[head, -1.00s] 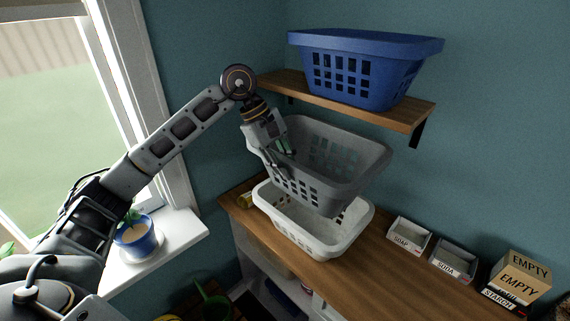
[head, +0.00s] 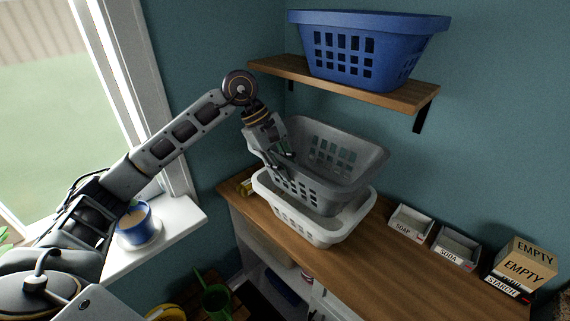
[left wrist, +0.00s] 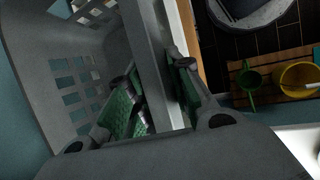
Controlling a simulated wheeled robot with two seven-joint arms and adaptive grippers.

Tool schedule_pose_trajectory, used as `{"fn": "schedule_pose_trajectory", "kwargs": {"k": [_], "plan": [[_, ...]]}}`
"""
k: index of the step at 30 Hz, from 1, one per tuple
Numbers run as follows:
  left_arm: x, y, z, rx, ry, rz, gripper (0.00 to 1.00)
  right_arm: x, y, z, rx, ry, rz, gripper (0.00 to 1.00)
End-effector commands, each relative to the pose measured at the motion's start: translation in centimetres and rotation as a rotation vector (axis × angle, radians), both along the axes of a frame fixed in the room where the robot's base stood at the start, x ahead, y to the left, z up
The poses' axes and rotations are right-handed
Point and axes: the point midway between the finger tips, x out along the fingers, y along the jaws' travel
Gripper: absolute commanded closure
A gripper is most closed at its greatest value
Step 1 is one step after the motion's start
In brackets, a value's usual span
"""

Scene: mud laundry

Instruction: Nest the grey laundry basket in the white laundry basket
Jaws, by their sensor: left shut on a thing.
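The grey laundry basket (head: 345,183) is held by my left gripper (head: 284,160), which is shut on its left wall. In the left wrist view the green-padded fingers (left wrist: 160,95) straddle the wall of the grey basket (left wrist: 70,80). The white laundry basket (head: 312,228) stands on the wooden counter directly below. The grey basket's bottom sits within the white basket's opening, and its rim is well above the white rim. It looks slightly tilted. Whether its underside touches the white basket is hidden. My right gripper is not in view.
A blue basket (head: 365,50) stands on a wall shelf (head: 280,68) above. Soap (head: 411,222) and soda (head: 455,247) boxes and stacked boxes (head: 523,268) stand right on the counter (head: 375,262).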

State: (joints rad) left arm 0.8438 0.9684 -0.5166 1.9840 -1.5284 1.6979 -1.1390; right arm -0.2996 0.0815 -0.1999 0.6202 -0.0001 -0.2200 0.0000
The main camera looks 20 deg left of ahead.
Motion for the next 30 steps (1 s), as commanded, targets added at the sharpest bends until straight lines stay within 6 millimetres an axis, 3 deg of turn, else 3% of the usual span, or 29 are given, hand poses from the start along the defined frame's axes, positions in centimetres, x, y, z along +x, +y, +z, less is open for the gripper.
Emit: {"fn": "schedule_pose_trajectory", "kwargs": {"k": [23, 30], "plan": [[0.0, 0.0, -4.7, -0.001, -0.002, 0.0, 1.0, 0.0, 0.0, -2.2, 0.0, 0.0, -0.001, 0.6], [0.0, 0.0, -6.1, -0.001, -0.003, 0.0, 1.0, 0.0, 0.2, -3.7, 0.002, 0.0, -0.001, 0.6]]}}
